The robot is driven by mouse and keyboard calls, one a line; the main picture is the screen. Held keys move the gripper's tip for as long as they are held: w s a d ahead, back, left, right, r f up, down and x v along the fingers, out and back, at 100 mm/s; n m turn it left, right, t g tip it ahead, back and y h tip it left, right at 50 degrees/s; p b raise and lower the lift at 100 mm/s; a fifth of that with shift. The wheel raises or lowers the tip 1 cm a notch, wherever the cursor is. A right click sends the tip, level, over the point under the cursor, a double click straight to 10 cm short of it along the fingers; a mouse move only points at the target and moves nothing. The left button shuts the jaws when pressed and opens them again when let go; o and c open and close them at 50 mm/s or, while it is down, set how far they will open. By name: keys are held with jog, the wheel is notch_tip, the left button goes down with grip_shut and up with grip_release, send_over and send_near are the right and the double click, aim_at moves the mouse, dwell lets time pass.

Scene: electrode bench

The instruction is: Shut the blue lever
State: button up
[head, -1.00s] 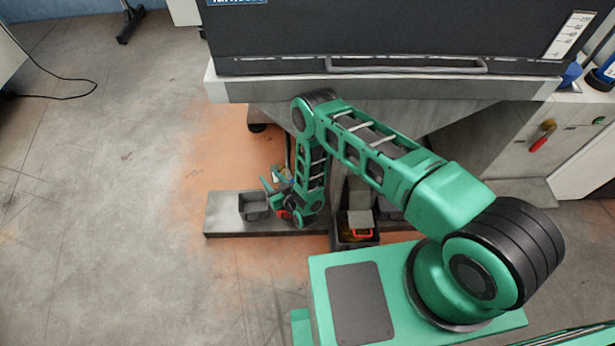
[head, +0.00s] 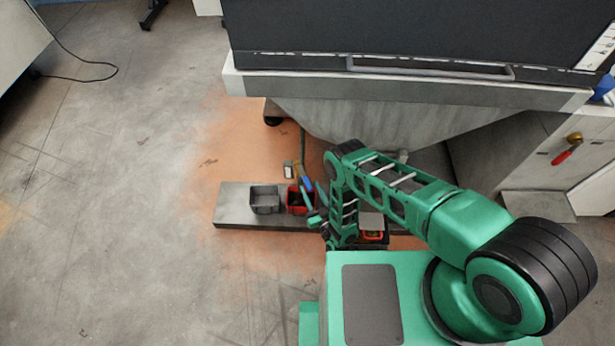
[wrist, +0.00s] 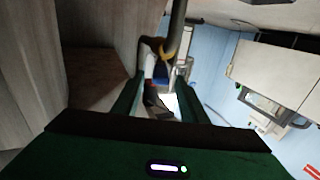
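The blue lever (head: 307,184) is small in the head view, beside a thin upright pipe below the dark cabinet. My gripper (head: 309,206) is just to the right of and nearer than the lever, low over the bins. In the wrist view a metal pipe (wrist: 178,28) with a yellow collar comes down ahead of my gripper (wrist: 157,88). A small blue part, likely the lever, shows by the collar (wrist: 161,71), with a red and white part beside it. My fingers are spread apart with nothing clearly between them. The lever's exact angle is hard to tell.
A low grey plinth (head: 232,205) carries a grey bin (head: 264,199) and a red bin (head: 297,201). Another bin with red contents (head: 373,236) is right of my forearm. A red-handled valve (head: 567,152) is at the far right. Open floor lies left.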

aim_at(304, 176)
jog(key=x, duration=0.7)
jog(key=shift+w+a, duration=0.15)
jog(key=shift+w, duration=0.2)
